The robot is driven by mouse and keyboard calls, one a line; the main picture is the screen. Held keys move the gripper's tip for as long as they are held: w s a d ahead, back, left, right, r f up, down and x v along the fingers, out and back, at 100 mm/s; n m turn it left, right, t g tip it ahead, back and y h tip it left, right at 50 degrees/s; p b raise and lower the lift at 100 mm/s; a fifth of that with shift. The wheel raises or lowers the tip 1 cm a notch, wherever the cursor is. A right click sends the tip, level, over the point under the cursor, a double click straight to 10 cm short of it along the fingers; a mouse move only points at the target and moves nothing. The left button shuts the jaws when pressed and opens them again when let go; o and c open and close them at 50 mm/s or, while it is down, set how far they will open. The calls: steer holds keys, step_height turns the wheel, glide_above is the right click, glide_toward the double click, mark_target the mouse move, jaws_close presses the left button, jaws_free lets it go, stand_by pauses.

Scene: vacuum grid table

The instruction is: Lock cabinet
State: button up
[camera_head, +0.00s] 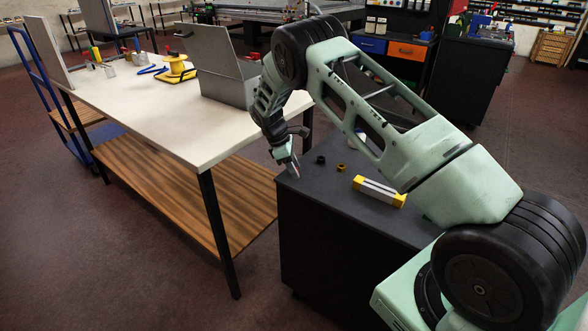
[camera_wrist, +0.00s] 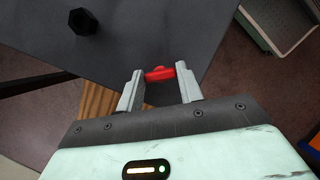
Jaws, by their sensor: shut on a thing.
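The dark grey cabinet (camera_head: 322,230) stands to the right of the white table. Its top (camera_wrist: 185,25) fills the upper part of the wrist view. My gripper (camera_head: 296,170) points down at the cabinet's far left corner. In the wrist view my gripper (camera_wrist: 160,86) is shut on a small red part (camera_wrist: 160,73) at the edge of the cabinet top. The part looks like a key or lock knob. Its lower portion and how it joins the cabinet are hidden, and I cannot tell which way it is turned.
On the cabinet top lie a black nut (camera_head: 320,160), also in the wrist view (camera_wrist: 82,20), a brass-coloured nut (camera_head: 341,168) and a yellow and white box (camera_head: 379,191). The white table (camera_head: 150,110) stands close on the left, with a grey open box (camera_head: 222,85) on it.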

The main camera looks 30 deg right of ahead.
steer(key=m+y, duration=0.1)
steer(key=m, duration=0.2)
steer(key=m+g+y+b, duration=0.1)
steer(key=m, duration=0.2)
steer(key=shift+w+d, duration=0.1)
steer(key=shift+w, duration=0.05)
steer(key=shift+m, duration=0.4)
steer(key=o, duration=1)
steer(key=shift+r, duration=0.1)
steer(key=shift+w+v, duration=0.15)
steer(key=shift+v, duration=4.15)
steer(key=shift+w+v, duration=0.15)
steer(key=shift+v, duration=4.15)
steer(key=shift+d, duration=0.1)
